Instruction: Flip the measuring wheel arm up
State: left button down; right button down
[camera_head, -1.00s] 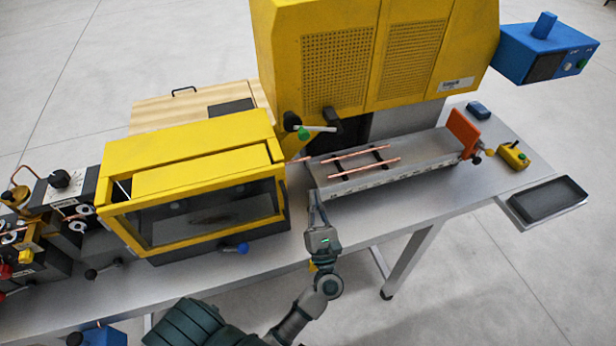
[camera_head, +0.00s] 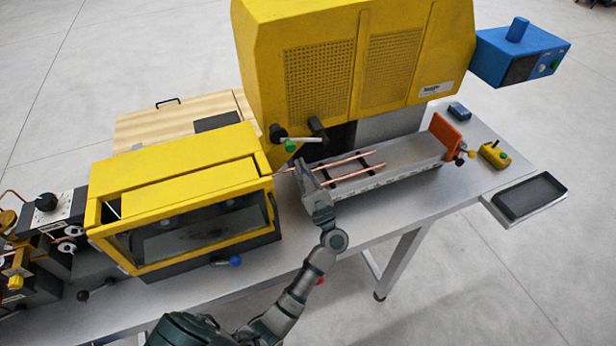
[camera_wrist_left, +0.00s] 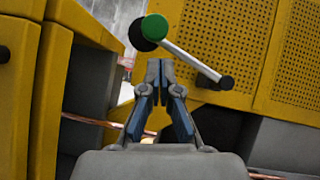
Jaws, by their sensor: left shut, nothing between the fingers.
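What looks like the measuring wheel arm is a light rod (camera_head: 304,140) with a green knob or wheel and a black disc at its left end, low on the front of the tall yellow machine. In the left wrist view the rod (camera_wrist_left: 195,62) slopes down right from the green disc (camera_wrist_left: 183,27) to a black end. My left gripper (camera_head: 299,167) is just below it in the head view, shut and empty. In the wrist view its fingertips (camera_wrist_left: 160,66) point at the rod's green end, apparently apart from it. My right gripper is not in view.
Copper tubes (camera_head: 352,160) lie over the grey trough (camera_head: 408,160) to the right of my gripper. A yellow windowed box (camera_head: 180,200) stands close on the left. The tall yellow machine (camera_head: 350,60) rises behind. Bare bench (camera_head: 380,212) lies in front of the trough.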

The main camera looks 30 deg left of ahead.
pick_arm(q)
jog(key=shift+s+a+r+p, duration=0.15)
jog(key=shift+a+r, duration=0.15)
jog(key=shift+r, duration=0.15)
jog(key=shift+w+a+r+p, duration=0.15)
jog(key=shift+a+r, duration=0.1)
jog(key=shift+r, duration=0.15)
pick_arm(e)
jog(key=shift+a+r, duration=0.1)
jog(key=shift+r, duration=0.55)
pick_arm(q)
jog(key=shift+s, duration=0.1)
